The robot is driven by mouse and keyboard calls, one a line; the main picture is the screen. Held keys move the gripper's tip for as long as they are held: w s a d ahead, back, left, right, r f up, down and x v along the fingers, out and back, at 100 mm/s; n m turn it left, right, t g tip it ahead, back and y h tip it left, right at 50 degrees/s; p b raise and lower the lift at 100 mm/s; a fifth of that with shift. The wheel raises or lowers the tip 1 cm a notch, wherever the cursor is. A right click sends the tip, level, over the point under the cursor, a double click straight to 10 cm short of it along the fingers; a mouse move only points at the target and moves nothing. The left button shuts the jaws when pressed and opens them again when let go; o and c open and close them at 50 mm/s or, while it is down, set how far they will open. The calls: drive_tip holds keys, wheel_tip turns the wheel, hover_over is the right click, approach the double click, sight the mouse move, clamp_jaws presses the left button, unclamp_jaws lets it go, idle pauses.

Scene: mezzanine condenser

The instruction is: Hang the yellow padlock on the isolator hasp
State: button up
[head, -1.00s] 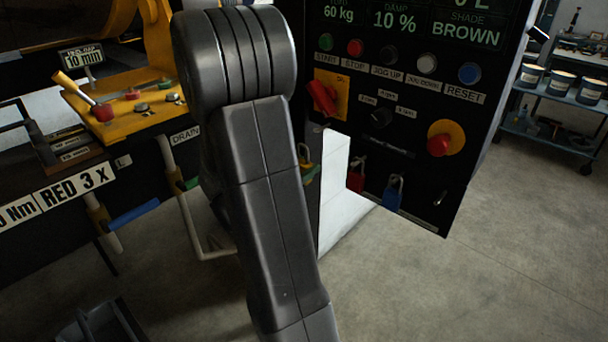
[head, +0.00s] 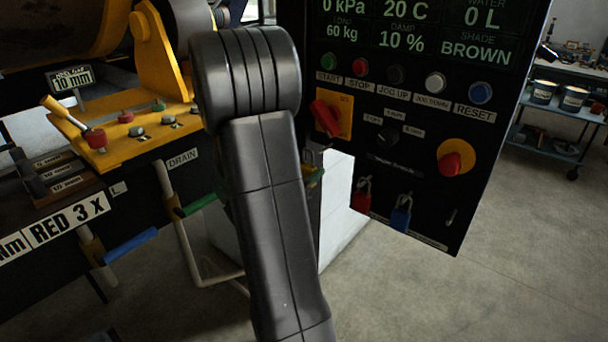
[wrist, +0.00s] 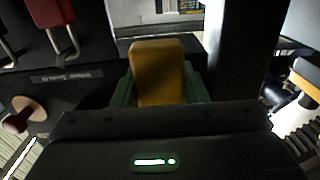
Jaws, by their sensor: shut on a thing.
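In the wrist view the yellow padlock (wrist: 158,65) sits between the green pads of my gripper (wrist: 160,84), which is shut on it. Its shackle is not visible there. In the head view my arm hides most of the gripper; a green bit of it (head: 315,177) shows just right of the arm, left of the control panel's lower edge. The isolator, a red rotary handle (head: 326,117) on a yellow plate, is on the panel above and a little right of the gripper. I cannot make out the hasp clearly.
A red padlock (head: 362,196) and a blue padlock (head: 401,214) hang low on the black panel (head: 425,160). A red knob on a yellow disc (head: 451,163) juts out to their right. Yellow machinery (head: 115,150) stands left. Floor is open at lower right.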

drive_tip(key=f+b+x, duration=0.1)
drive_tip(key=x, duration=0.6)
drive_tip(key=shift+f, duration=0.3)
idle(0.4)
idle(0.6)
drive_tip(key=o, duration=1.1)
drive_tip(key=shift+o, duration=0.2)
drive_tip(key=b+v, duration=0.2)
drive_tip(key=v, duration=1.1)
drive_tip(key=shift+s+a+b, duration=0.25)
drive_tip(key=shift+s+b, duration=0.05)
